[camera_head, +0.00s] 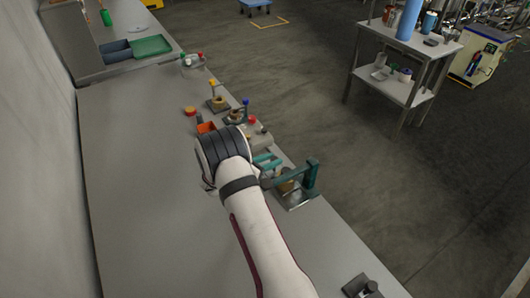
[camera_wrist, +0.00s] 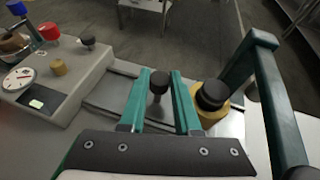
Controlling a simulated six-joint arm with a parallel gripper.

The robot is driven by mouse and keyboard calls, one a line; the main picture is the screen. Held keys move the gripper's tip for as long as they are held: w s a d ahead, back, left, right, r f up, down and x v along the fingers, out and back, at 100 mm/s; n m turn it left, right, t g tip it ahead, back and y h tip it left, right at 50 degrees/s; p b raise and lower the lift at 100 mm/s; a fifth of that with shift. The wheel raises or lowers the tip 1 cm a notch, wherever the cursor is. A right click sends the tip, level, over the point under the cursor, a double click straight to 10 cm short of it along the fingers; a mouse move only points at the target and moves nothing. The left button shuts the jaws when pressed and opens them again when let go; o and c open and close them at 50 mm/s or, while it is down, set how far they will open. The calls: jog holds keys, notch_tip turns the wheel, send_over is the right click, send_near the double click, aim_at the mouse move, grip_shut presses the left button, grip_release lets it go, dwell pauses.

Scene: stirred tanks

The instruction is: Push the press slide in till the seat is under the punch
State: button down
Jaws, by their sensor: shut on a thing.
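My gripper (camera_wrist: 159,76) has its two teal fingers around a dark knob (camera_wrist: 159,84) on a short post, and is shut on it. The knob stands beside the press, to its left in the wrist view. The press has a teal frame (camera_wrist: 262,62), which also shows in the head view (camera_head: 311,178). A brass cylinder (camera_wrist: 208,118) with a black round top (camera_wrist: 212,95) stands between my right finger and the frame. I cannot tell whether the black top is the punch or a part on the seat. The slide's lower part is mostly hidden by my fingers.
A grey box with a dial (camera_wrist: 18,78) and coloured knobs stands left of the press in the wrist view. The bench (camera_head: 135,180) is clear to the left of my arm.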

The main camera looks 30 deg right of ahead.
jog(key=c, duration=0.6)
grip_release()
jog(key=v, duration=1.5)
jog(key=shift+s+a+r, duration=0.15)
jog(key=shift+a, duration=0.2)
